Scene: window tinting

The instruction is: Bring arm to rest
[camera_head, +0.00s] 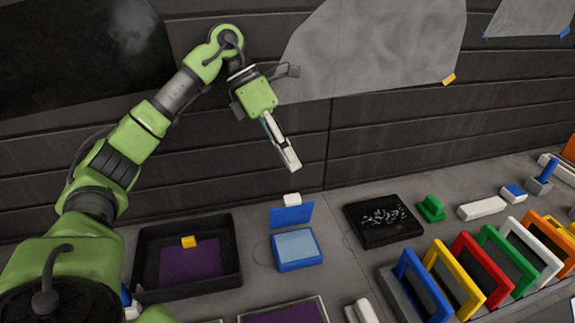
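My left arm comes in from the left and bends over at the wall. Its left gripper (290,163) hangs in the air, pointing down and slightly right, above the blue open case (298,263) on the bench. The fingers are narrow and pale and overlap from this angle, so I cannot tell whether they are apart or closed. I cannot make out anything held in them. My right gripper is not in view.
A black tray with small bits (354,222) and a rack of coloured frames (462,287) stand right. Grey sheets (380,45) hang on the dark wall.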

